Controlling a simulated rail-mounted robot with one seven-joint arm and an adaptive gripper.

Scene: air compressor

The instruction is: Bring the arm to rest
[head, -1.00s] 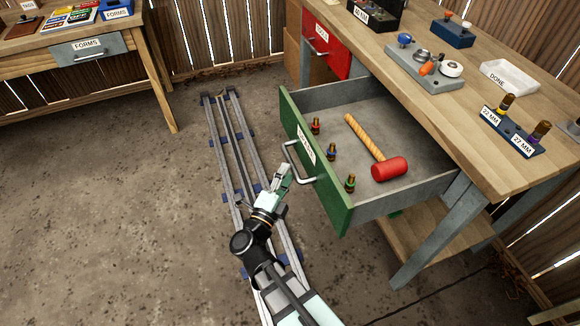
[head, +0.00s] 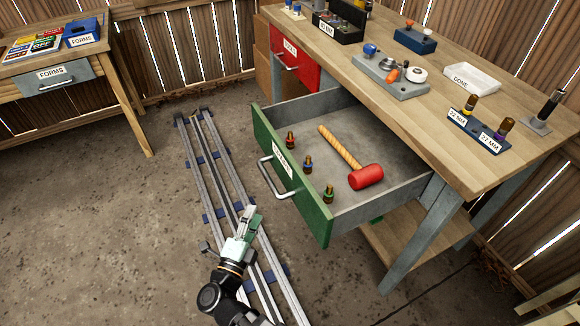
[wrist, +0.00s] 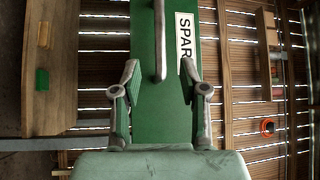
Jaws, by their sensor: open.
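My gripper (head: 246,222) is in front of the open green drawer, low over the rails, in the head view.
The drawer holds a red mallet (head: 366,177) and several small banded fittings (head: 308,164). The workbench (head: 480,165) carries a grey fixture (head: 390,78), a white DONE tray (head: 471,79) and a blue socket stand (head: 478,132). A red drawer (head: 296,62) is shut.

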